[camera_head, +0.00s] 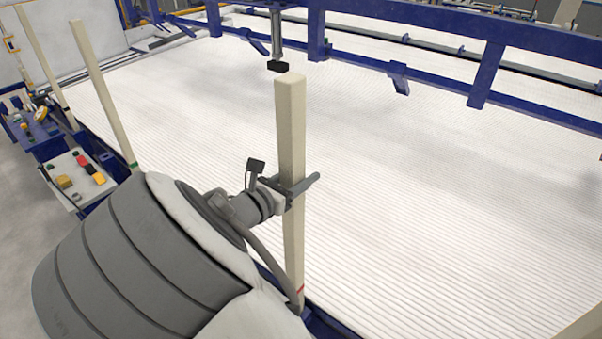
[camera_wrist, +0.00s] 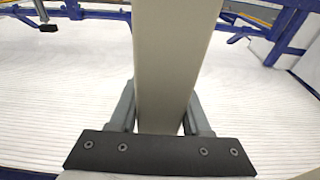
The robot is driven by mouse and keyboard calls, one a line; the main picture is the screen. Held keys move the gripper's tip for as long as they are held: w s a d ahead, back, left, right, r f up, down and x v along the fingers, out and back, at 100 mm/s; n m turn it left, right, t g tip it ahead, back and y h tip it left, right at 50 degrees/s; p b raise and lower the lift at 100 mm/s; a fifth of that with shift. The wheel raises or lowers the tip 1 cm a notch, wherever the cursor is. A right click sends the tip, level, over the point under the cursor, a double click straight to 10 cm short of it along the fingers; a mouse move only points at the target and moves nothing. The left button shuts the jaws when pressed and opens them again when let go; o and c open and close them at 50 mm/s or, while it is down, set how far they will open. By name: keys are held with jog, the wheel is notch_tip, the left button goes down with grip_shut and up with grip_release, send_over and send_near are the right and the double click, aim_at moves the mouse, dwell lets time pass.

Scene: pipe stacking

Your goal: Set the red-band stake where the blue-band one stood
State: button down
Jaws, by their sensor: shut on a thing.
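The red-band stake (camera_head: 291,120) is a long pale square post, close to upright, with a thin red band near its lower end. My gripper (camera_head: 291,190) is shut on it around mid-height in the head view. In the wrist view the stake (camera_wrist: 170,60) fills the middle between the two grey fingers (camera_wrist: 160,112). Its foot is at the blue frame edge, partly behind my arm's cable; I cannot tell whether it sits in a socket. No blue band shows on any stake in view.
A green-band stake (camera_head: 104,95) and another pale stake (camera_head: 42,60) stand on the left. A pale post top (camera_head: 582,326) shows at lower right. A blue rail (camera_head: 430,85) crosses the back. A button box (camera_head: 78,180) sits left. The white ribbed bed (camera_head: 430,210) is clear.

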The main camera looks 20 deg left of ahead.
dwell(0.4)
jog(key=shift+c, duration=1.4)
grip_release()
jog(key=shift+f, duration=0.1)
jog(key=shift+f, duration=0.1)
jog(key=b+v, duration=0.1)
jog(key=v, duration=1.6)
jog(key=shift+s, duration=0.2)
